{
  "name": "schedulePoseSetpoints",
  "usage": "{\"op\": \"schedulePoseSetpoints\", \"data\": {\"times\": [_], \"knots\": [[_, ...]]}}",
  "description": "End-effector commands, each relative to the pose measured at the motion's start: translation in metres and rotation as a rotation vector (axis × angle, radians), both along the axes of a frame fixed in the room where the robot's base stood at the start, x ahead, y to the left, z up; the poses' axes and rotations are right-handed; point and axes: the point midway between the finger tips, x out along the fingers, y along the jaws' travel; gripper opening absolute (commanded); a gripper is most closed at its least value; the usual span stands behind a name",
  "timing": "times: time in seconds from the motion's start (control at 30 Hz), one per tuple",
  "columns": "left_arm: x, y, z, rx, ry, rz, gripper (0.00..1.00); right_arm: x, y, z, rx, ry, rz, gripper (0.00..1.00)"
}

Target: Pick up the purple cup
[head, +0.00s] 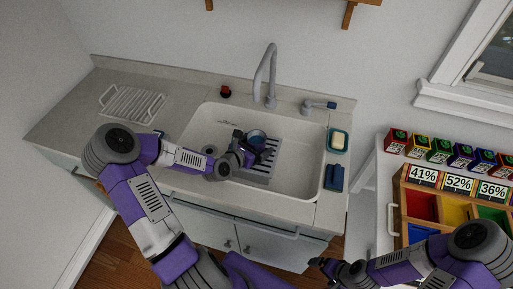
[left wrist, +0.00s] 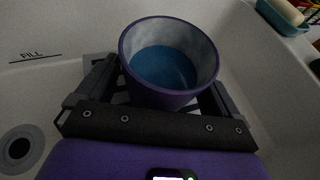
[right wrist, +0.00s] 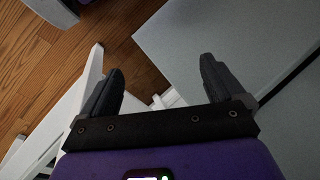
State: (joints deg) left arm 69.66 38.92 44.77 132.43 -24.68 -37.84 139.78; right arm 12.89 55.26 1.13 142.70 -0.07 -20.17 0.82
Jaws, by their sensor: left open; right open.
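The purple cup (left wrist: 168,97) stands in the sink with its mouth up and has blue inside, perhaps liquid. In the head view the cup (head: 256,136) is at the left gripper's tip. My left gripper (head: 248,149) is open, with one finger on each side of the cup in the left wrist view (left wrist: 163,88); whether the fingers touch it is unclear. The cup's lower part is hidden by the gripper. My right gripper (head: 322,263) is open and empty, low in front of the counter; its fingers also show in the right wrist view (right wrist: 158,85).
The white sink (head: 302,180) holds a slatted grey rack (head: 262,170) under the cup. A faucet (head: 270,72) rises behind. A drying rack (head: 132,103) is left. A cart with colored bins (head: 420,205) stands right.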

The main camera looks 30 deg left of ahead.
Motion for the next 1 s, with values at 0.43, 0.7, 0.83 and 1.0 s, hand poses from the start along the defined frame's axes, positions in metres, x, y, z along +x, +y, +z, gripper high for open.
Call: {"op": "schedulePoseSetpoints", "data": {"times": [0.43, 0.7, 0.83, 1.0], "knots": [[0.0, 0.0, 0.0, -0.001, 0.001, 0.0, 0.61, 0.0, 0.0, 0.0, 0.0, 0.0, 0.0, 0.96], [0.0, 0.0, 0.0, 0.0, 0.0, 0.0, 0.32, 0.0, 0.0, 0.0, 0.0, 0.0, 0.0, 0.96], [0.0, 0.0, 0.001, 0.0, 0.0, 0.0, 0.31, 0.0, 0.0, 0.001, 0.0, 0.0, 0.0, 0.96], [0.0, 0.001, 0.018, 0.001, 0.0, 0.001, 0.31, 0.0, 0.0, 0.009, 0.0, 0.0, 0.0, 0.96]]}}
